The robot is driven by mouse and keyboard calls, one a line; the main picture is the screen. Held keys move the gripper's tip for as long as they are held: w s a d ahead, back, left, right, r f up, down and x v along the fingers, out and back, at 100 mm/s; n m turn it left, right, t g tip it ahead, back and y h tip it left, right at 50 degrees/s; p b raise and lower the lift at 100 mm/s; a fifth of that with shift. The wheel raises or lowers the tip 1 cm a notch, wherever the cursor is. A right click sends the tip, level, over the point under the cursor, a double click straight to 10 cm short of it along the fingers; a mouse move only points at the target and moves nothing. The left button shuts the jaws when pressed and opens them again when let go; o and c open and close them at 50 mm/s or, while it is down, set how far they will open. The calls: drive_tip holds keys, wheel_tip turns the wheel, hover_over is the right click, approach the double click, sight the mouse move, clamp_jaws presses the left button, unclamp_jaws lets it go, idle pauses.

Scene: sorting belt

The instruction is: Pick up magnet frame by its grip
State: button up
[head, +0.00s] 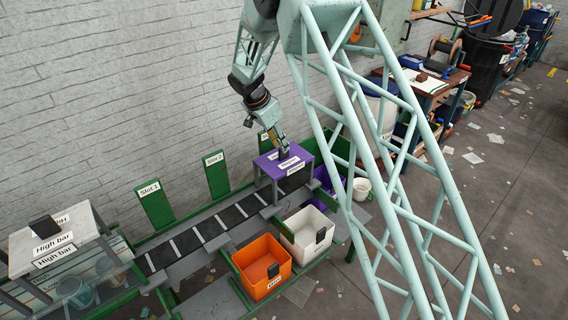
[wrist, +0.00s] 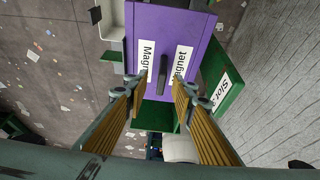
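The purple magnet frame (head: 268,167) stands over the belt, with white "Magnet" labels on its top; the frame also shows in the wrist view (wrist: 200,30). Its dark bar-shaped grip (wrist: 163,72) sits in the middle of the top. My gripper (head: 285,153) points down at the frame's top. In the wrist view my gripper (wrist: 158,82) is open, with one finger on each side of the grip's line and a gap showing. I cannot tell how far the fingertips are above the top. In the head view the grip is mostly hidden by my gripper.
The dark belt (head: 208,228) runs from the grey "High bar" frame (head: 88,229) to the magnet frame. An orange bin (head: 262,285) and a white bin (head: 300,250) stand in front. Green slot panels (head: 157,208) stand behind, near the wall.

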sight(284, 158)
drive_tip(key=shift+f, duration=0.15)
idle(0.3)
drive_tip(key=shift+w+p+x, duration=0.15)
drive_tip(key=shift+p+x, duration=0.2)
drive_tip(key=shift+x, duration=0.9)
drive_tip(key=shift+w+p+x, duration=0.1)
drive_tip(key=shift+p+x, duration=0.2)
drive_tip(key=shift+x, duration=0.95)
clamp_jaws()
